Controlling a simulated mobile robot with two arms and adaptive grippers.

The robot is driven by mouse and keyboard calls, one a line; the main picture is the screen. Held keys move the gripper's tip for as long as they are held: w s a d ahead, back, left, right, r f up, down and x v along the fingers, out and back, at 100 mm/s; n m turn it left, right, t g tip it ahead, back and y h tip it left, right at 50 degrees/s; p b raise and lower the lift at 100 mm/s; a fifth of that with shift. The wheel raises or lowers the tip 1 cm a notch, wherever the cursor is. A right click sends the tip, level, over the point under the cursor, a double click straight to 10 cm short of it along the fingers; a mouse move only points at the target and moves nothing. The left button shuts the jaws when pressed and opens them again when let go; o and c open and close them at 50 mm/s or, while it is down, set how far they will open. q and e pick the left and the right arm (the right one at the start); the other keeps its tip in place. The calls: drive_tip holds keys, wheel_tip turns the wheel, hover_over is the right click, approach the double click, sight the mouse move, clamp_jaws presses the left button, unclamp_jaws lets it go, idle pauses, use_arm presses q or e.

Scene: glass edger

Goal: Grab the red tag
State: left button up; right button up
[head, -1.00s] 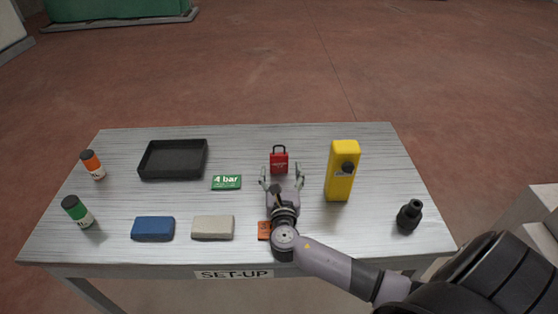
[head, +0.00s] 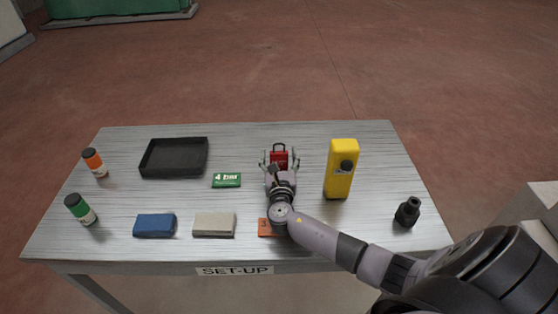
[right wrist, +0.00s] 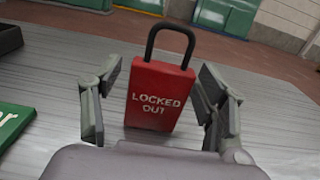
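The red tag (head: 279,158) is a padlock-shaped block with a dark shackle, standing upright at the back middle of the table. In the right wrist view the red tag (right wrist: 159,96) reads "LOCKED OUT". My right gripper (head: 279,162) is open, with one finger on each side of the tag. In the right wrist view my right gripper (right wrist: 160,108) shows a gap between each finger and the tag, so it does not grip it. My left gripper is not in view.
A yellow device (head: 342,169) stands upright close to the right of the tag. Blue (head: 154,226) and beige (head: 214,225) blocks and an orange card (head: 265,228) lie near the front edge.

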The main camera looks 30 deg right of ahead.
drive_tip(key=c, duration=1.1)
